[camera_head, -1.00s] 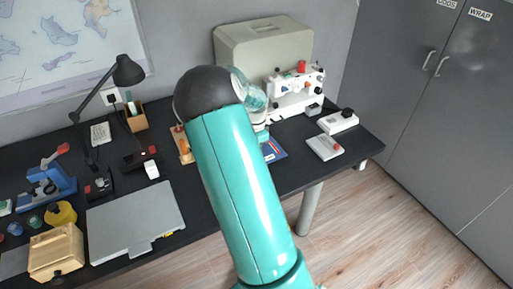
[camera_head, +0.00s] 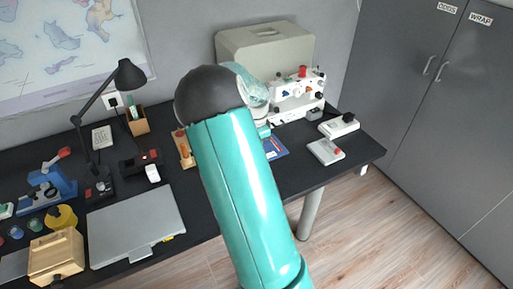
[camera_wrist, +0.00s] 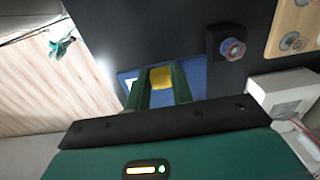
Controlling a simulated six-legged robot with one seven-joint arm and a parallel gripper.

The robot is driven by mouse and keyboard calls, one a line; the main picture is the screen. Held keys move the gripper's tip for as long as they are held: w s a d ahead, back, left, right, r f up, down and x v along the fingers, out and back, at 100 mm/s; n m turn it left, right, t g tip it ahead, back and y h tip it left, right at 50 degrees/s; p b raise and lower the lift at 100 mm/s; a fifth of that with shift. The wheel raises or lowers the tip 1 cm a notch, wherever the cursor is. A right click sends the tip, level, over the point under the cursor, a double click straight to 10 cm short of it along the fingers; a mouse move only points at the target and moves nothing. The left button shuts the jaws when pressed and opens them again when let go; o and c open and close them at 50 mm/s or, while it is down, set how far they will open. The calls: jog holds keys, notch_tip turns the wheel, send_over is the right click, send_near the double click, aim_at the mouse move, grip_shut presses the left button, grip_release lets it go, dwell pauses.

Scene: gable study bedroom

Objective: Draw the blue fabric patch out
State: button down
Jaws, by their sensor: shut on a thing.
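A flat blue piece (camera_head: 275,148), which looks like the blue fabric patch, lies on the black table in front of the sewing machine (camera_head: 299,95). In the wrist view the blue piece (camera_wrist: 198,75) shows around and behind my fingers, with a pale patch at its left. My gripper (camera_wrist: 161,84) has its two green fingers shut on a small yellow piece (camera_wrist: 160,76), seen against the blue. I cannot tell whether the yellow piece is part of the blue one. In the head view my arm hides the fingertips.
A beige case (camera_head: 265,50) stands behind the sewing machine. A foot pedal (camera_head: 325,151) and a white device (camera_head: 339,125) lie to the right. A wooden stand (camera_head: 184,149) is left of my arm, and a grey flat slab (camera_head: 135,222) lies further left.

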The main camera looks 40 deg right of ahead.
jog(key=shift+r, duration=1.2)
jog(key=shift+s, duration=0.1)
